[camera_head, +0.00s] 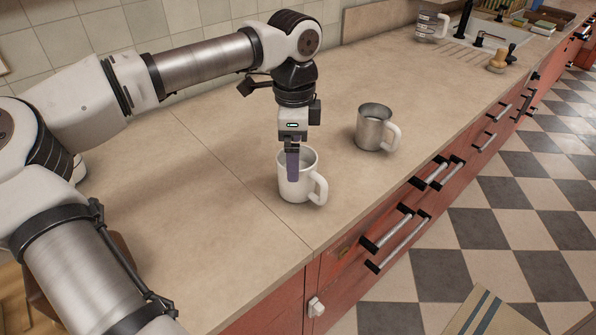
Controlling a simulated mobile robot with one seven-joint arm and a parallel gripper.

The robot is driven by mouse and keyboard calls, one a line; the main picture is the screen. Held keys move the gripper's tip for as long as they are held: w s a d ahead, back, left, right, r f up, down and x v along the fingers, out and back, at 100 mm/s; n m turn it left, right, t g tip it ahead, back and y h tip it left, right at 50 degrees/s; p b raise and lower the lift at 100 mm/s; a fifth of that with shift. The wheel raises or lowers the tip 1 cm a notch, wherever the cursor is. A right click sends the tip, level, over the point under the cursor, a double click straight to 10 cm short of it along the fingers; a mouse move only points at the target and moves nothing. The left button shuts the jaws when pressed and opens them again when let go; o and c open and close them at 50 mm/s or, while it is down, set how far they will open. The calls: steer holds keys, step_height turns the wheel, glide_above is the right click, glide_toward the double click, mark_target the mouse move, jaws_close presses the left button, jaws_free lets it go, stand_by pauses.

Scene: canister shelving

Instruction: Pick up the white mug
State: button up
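A white mug (296,186) stands upright on the beige countertop, its handle towards the lower right. My gripper (292,166) points down at the mug from above, and its lower end overlaps the mug's left rim and opening in the picture. Only one dark finger shows clearly, so I cannot tell whether the fingers are apart or closed on the mug's wall. The mug's base looks to be on the counter.
A metallic grey mug with a white handle (374,128) stands to the right and behind. The countertop (200,245) left of the white mug is clear. Red drawers run along its front edge.

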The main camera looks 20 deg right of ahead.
mark_target(304, 180)
steer(key=shift+s+d+f+p, duration=0.1)
steer(key=shift+d+f+p, duration=0.05)
steer(key=shift+f+p, duration=0.4)
steer(key=f+p, duration=0.1)
steer(key=f, duration=0.3)
steer(key=shift+d+f, duration=0.2)
steer(key=c, duration=1.4)
steer(key=shift+r, duration=0.15)
steer(key=shift+c, duration=0.2)
